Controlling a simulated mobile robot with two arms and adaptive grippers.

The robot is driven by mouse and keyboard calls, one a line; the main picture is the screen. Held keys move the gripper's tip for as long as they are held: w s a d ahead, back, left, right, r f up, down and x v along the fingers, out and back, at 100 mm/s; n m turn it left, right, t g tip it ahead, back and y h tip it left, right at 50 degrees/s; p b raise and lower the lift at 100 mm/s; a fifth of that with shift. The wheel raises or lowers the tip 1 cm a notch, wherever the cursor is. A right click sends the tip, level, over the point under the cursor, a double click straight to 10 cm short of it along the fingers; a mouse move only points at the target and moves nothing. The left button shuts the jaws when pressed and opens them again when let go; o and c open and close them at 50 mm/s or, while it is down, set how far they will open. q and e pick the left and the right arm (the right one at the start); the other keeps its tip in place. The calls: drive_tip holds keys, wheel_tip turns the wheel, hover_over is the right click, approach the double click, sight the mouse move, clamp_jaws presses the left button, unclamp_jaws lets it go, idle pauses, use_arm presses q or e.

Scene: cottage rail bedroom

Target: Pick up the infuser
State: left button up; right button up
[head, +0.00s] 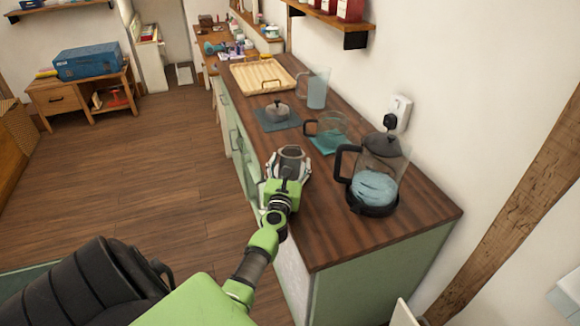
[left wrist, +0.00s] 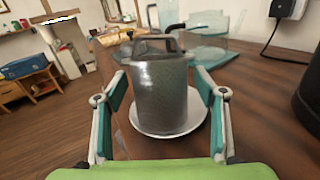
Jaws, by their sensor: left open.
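The infuser (left wrist: 165,97) is a grey mesh cylinder with a dark top and a loop handle. It stands upright on a white saucer (left wrist: 140,128) on the wooden counter. In the head view the infuser (head: 291,156) shows just beyond my left gripper (head: 286,172). In the left wrist view the fingers of my left gripper (left wrist: 160,90) are open, one on each side of the infuser. Gaps seem to show beside it, but I cannot tell the depth exactly. My right gripper is in neither view.
A glass kettle (head: 376,187) stands to the right, near the wall socket (head: 400,108). Behind are a glass teapot (head: 332,125), a lid (head: 278,111) on a dark mat (head: 262,121), a clear jug (head: 316,90) and a wooden tray (head: 262,74). The counter's front end (head: 350,240) is clear.

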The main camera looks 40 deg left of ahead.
use_arm(q)
drive_tip(key=c, duration=1.3)
drive_tip(key=shift+r, duration=0.1)
